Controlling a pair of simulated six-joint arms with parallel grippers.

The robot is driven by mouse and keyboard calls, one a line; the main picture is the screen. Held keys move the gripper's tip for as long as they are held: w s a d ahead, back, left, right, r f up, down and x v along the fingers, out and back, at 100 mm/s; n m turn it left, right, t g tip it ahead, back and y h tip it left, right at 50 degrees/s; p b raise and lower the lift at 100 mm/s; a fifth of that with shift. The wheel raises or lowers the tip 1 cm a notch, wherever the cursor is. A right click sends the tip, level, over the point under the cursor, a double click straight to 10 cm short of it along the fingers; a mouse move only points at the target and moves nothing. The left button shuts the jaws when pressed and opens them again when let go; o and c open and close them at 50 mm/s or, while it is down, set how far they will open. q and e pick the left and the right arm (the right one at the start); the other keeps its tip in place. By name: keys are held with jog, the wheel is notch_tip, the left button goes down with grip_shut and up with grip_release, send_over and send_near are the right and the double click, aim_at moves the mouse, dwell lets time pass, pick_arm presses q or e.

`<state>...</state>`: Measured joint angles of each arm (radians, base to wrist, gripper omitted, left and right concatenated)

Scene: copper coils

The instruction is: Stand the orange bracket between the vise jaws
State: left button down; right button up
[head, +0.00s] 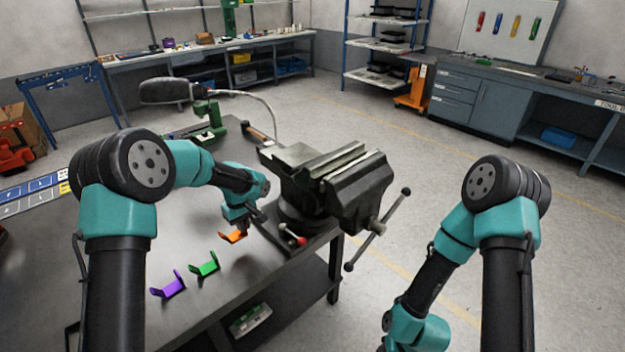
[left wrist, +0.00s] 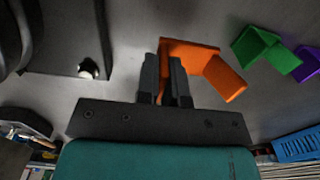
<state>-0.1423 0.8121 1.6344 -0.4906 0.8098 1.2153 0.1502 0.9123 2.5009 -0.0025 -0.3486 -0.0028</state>
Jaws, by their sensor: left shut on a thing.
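The orange bracket (head: 233,237) is at my left gripper (head: 240,228), low over the grey table beside the vise. In the left wrist view the orange bracket (left wrist: 212,66) has one flange between the two fingers of the left gripper (left wrist: 166,78), which are shut on it; its other flange sticks out to the right. I cannot tell whether it touches the table. The dark vise (head: 330,185) stands at the table's right edge, its jaws at the top. My right arm is at the right of the head view; its gripper is out of the picture.
A green bracket (head: 205,265) and a purple bracket (head: 168,286) lie on the table (head: 235,285) to the front left. A lamp (head: 165,91) on a green stand is behind. The vise's handle bar (head: 378,228) juts out past the table's edge.

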pick_arm(q)
jog(key=s+a+r+n, duration=0.1)
jog(key=a+r, duration=0.4)
jog(key=r, duration=0.6)
jog(key=s+a+r+n, duration=0.2)
jog(key=a+r+n, duration=0.2)
jog(key=r, duration=0.8)
jog(key=s+a+r+n, duration=0.2)
jog(key=a+r, duration=0.5)
jog(key=r, duration=0.4)
jog(key=shift+s+a+r+n, duration=0.15)
jog(key=shift+a+n, duration=0.2)
jog(key=shift+n, duration=0.15)
